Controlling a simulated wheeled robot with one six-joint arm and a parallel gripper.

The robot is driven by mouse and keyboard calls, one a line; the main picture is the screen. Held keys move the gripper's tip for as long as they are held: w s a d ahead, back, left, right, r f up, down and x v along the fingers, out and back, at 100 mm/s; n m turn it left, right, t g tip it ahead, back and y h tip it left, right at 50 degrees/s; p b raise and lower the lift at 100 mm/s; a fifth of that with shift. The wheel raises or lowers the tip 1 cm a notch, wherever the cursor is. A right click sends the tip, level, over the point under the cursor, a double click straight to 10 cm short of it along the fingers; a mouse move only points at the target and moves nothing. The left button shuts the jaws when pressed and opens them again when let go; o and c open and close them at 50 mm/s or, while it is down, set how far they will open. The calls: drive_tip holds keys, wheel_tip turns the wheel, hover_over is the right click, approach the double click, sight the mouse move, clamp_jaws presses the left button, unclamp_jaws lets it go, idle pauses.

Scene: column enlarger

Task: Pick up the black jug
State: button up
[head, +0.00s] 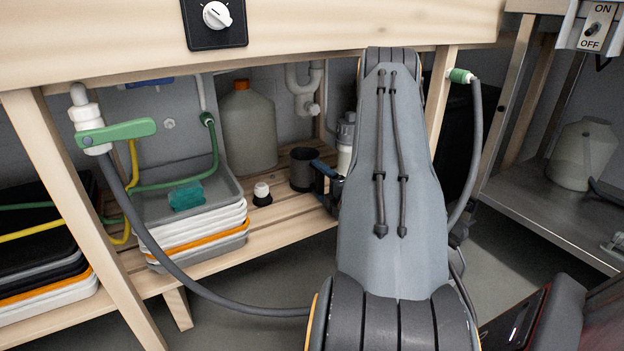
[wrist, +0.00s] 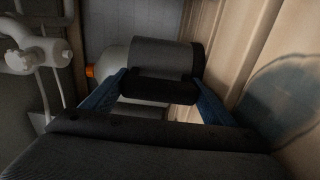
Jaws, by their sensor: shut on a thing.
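The black jug (head: 301,170) is a dark cylinder with an open top, upright at the lower slatted shelf under the bench in the head view. Whether its base touches the slats is not clear. My gripper (head: 325,174) reaches it from the right, with blue fingers at the jug's right side. In the wrist view the dark jug (wrist: 165,56) lies between the two blue fingers of my gripper (wrist: 160,86), which is shut on it. My arm hides the space right of the jug in the head view.
A small dark bottle with a white cap (head: 262,194) stands just left of the jug. Stacked trays (head: 195,235) are farther left. A grey canister with an orange cap (head: 248,132) and a white drain pipe (head: 304,88) are behind. The bench front (head: 330,30) overhangs.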

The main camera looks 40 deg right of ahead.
wheel_tip(320, 180, up, 10)
drive_tip(key=p, duration=0.5)
drive_tip(key=o, duration=1.1)
drive_tip(key=c, duration=1.2)
